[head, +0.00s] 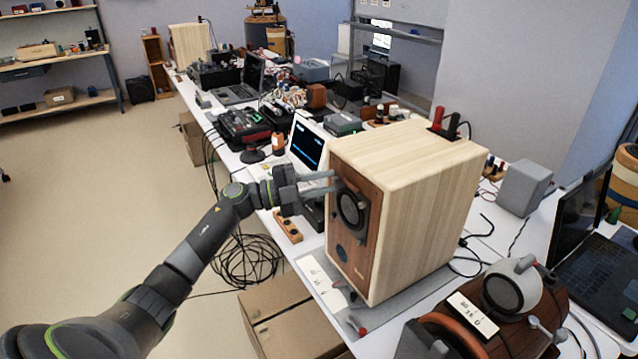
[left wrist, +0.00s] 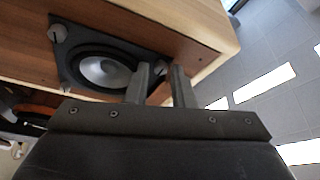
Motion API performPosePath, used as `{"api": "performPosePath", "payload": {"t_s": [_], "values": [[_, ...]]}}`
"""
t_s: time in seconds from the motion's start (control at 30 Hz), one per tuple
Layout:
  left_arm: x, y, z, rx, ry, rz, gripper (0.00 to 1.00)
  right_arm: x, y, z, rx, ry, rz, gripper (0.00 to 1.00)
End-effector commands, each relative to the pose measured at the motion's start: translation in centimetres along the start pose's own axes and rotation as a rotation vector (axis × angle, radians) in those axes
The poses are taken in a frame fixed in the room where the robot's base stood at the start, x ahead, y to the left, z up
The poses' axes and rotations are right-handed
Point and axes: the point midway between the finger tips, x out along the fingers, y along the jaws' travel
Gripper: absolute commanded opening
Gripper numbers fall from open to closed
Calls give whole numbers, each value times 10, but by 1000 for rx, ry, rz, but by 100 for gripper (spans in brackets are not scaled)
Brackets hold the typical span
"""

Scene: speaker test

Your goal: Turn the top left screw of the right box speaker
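The right box speaker (head: 418,202) is a large light-wood box with a darker wood front, standing on a grey mat on the table. Its round driver (head: 352,208) sits in a dark square plate and also shows in the left wrist view (left wrist: 103,70). My left gripper (head: 334,182) reaches the plate's upper left corner. In the left wrist view its two fingers (left wrist: 162,84) are apart, with a corner screw (left wrist: 160,68) showing between the tips; I cannot tell whether they touch it. Another corner screw (left wrist: 57,33) is clear of the fingers. My right gripper is not in view.
A laptop (head: 307,144) stands just behind my left gripper. A brown rounded device (head: 545,318) and a dark laptop (head: 600,272) are at the right. A second box (head: 188,45) stands far back. A cardboard box (head: 290,318) is below the table edge.

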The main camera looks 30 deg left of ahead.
Motion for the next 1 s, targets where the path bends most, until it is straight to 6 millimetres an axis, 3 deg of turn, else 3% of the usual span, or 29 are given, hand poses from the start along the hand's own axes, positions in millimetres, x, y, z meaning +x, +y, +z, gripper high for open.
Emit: {"api": "performPosePath", "payload": {"t_s": [0.17,0.7,1.0], "values": [[-12,2,1,1,-2,2,22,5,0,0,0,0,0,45],[-130,4,2,-1,-4,6,22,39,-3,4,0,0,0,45],[-170,1,0,0,-1,2,22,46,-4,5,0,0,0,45]]}}
